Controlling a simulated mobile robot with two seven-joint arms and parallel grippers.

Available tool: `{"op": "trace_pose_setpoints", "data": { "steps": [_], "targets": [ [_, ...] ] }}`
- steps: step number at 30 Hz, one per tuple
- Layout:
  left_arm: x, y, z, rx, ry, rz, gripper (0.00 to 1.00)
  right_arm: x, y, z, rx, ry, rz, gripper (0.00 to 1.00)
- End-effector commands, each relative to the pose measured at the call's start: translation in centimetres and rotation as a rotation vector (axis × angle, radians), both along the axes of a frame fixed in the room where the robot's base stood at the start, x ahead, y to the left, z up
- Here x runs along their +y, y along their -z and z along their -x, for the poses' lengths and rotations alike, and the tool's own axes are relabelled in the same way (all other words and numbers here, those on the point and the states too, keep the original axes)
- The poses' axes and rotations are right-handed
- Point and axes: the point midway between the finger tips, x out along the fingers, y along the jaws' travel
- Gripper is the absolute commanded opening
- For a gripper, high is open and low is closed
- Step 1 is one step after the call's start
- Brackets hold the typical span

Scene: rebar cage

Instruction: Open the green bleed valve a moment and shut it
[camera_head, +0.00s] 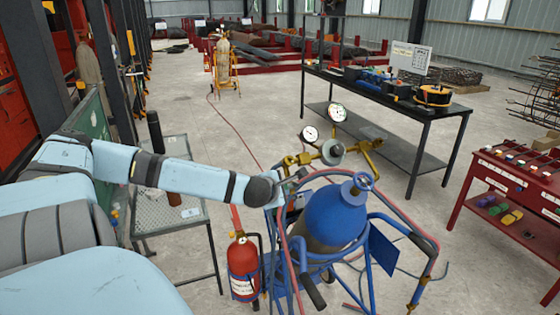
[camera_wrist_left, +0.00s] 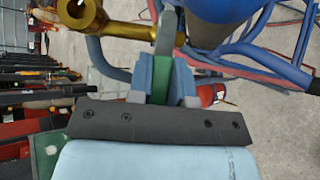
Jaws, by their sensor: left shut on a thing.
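The blue gas cylinder (camera_head: 335,215) stands upright in a blue trolley, with a brass regulator (camera_head: 300,160) and two round gauges (camera_head: 338,112) at its top. My left arm reaches in from the left, and its gripper (camera_head: 284,190) is beside the cylinder's left shoulder, below the brass fitting. In the left wrist view the left gripper (camera_wrist_left: 166,78) is shut on a green piece (camera_wrist_left: 182,80), which looks like the green bleed valve. A brass fitting (camera_wrist_left: 85,14) lies just beyond the fingers. The valve is hidden in the head view. My right gripper is not in view.
Red and blue hoses (camera_head: 415,228) loop around the trolley. A red fire extinguisher (camera_head: 243,268) stands at its left front. A mesh table (camera_head: 150,212) is under my left arm. A black workbench (camera_head: 400,98) and a red cart (camera_head: 515,185) stand to the right, with bare floor between.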

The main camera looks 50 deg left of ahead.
Motion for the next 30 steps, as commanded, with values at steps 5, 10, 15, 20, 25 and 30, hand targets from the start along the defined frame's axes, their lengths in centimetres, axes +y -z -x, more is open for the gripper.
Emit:
{"op": "trace_pose_setpoints", "data": {
  "steps": [5,10,15,20,25,30],
  "targets": [
    [0.26,-0.10,-0.32,0.012,0.007,-0.006,0.00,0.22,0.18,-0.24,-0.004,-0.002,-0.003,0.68],
    [0.29,-0.11,-0.33,0.016,0.008,-0.006,0.00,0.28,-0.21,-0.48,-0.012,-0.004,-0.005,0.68],
    [0.31,-0.11,-0.32,0.017,0.007,-0.007,0.00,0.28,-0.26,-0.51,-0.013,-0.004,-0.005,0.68],
    [0.29,-0.10,-0.32,0.016,0.008,-0.006,0.45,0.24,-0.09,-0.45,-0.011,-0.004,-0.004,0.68],
    [0.25,-0.06,-0.31,0.016,0.009,-0.006,0.45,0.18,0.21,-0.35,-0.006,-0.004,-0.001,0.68],
    [0.16,-0.16,-0.17,0.016,0.009,-0.006,0.45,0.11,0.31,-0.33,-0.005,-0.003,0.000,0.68]
  ]
}}
